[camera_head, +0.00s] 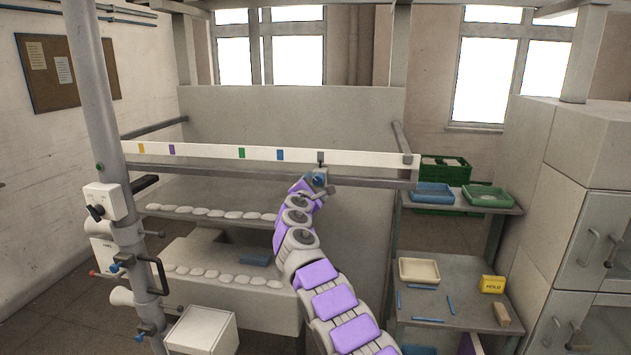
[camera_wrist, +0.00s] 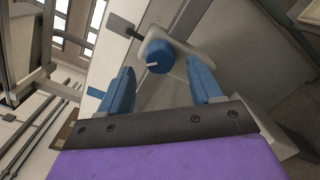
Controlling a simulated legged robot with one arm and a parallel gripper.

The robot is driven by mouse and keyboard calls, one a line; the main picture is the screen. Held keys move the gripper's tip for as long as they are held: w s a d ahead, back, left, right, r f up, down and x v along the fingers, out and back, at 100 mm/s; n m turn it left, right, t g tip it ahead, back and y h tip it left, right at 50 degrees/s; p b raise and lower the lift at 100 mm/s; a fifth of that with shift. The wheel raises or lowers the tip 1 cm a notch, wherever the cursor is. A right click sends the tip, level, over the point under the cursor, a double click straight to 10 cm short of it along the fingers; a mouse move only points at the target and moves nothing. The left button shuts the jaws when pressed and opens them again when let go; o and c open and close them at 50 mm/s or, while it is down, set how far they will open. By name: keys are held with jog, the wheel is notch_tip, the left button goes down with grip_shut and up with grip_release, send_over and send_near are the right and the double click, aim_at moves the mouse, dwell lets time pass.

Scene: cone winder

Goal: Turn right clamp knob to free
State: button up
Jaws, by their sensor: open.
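The clamp knob (camera_wrist: 158,63) is a round blue knob with a pale pointer mark, set on a rounded grey clamp body (camera_wrist: 181,68) in the wrist view. My gripper (camera_wrist: 161,76) is open, its two blue fingers spread to the left and right of the knob. The fingertips point towards the knob, with a visible gap on each side. I cannot tell whether they reach alongside it in depth. In the head view my gripper (camera_head: 319,181) is at the long rail, and my wrist and the small picture scale hide the knob's details.
A white strip (camera_head: 200,152) with coloured tags runs above the dark rail (camera_head: 375,182). Rows of pale pieces (camera_head: 212,213) lie on the shelves behind. At right stands a table (camera_head: 450,275) with a cream tray (camera_head: 419,271) and a yellow HOLD block (camera_head: 492,284).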

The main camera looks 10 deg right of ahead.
aim_at(316, 182)
jog(key=shift+p+x, duration=1.15)
jog(key=shift+p, duration=0.25)
jog(key=shift+w+f+p, duration=0.1)
jog(key=shift+w+p, duration=0.4)
jog(key=shift+p, duration=0.1)
jog(key=shift+c, duration=0.2)
jog(key=c, duration=1)
